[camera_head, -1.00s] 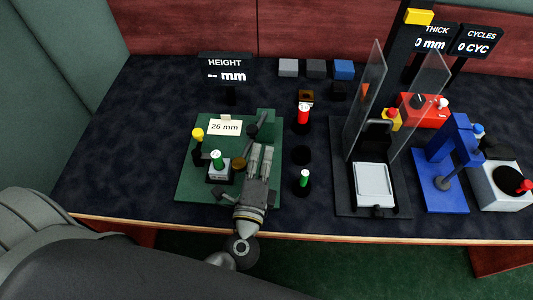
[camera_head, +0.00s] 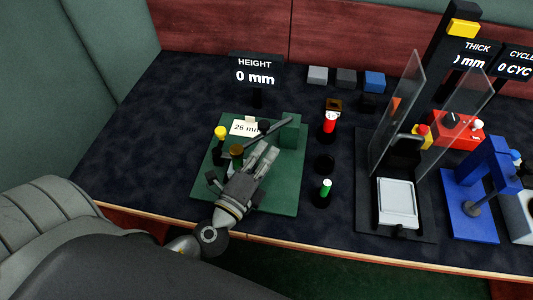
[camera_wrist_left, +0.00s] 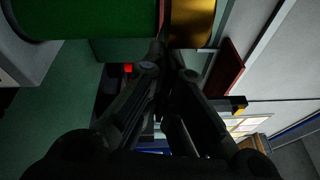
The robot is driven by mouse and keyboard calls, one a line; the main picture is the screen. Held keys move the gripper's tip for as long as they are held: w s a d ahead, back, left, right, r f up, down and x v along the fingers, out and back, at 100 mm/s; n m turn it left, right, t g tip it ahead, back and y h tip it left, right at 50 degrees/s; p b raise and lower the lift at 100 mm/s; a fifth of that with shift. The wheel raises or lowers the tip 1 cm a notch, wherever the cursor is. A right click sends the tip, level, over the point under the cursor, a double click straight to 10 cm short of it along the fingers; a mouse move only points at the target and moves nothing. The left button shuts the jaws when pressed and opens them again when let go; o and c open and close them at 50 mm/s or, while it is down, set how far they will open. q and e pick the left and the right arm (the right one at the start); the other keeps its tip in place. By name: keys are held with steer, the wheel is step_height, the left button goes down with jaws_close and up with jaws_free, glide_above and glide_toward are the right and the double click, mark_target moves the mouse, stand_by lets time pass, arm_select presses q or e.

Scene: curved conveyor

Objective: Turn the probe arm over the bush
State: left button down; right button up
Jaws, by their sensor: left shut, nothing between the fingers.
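The probe arm (camera_head: 268,132) is a dark bar running from a green post (camera_head: 290,133) at the right of the green base plate (camera_head: 285,203) down to the left. A brass-brown round part (camera_head: 236,150) shows near its left end, above a dark stand; it appears gold in the left wrist view (camera_wrist_left: 192,22), beside a green cylinder (camera_wrist_left: 80,18). I cannot make out the bush separately in the head view; my gripper and the brown part cover that spot. My left gripper (camera_head: 267,155) is shut and empty, just below the bar; contact is unclear. My right gripper is not in view.
The height display (camera_head: 255,72) reads 0 mm. A yellow knob (camera_head: 220,133) and a 26 mm card (camera_head: 245,128) stand on the plate. The table's left is clear.

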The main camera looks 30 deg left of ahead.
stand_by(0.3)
arm_select(q)
steer(key=s, duration=1.2)
steer(key=shift+a+f, duration=0.2)
steer(key=shift+f, duration=0.05)
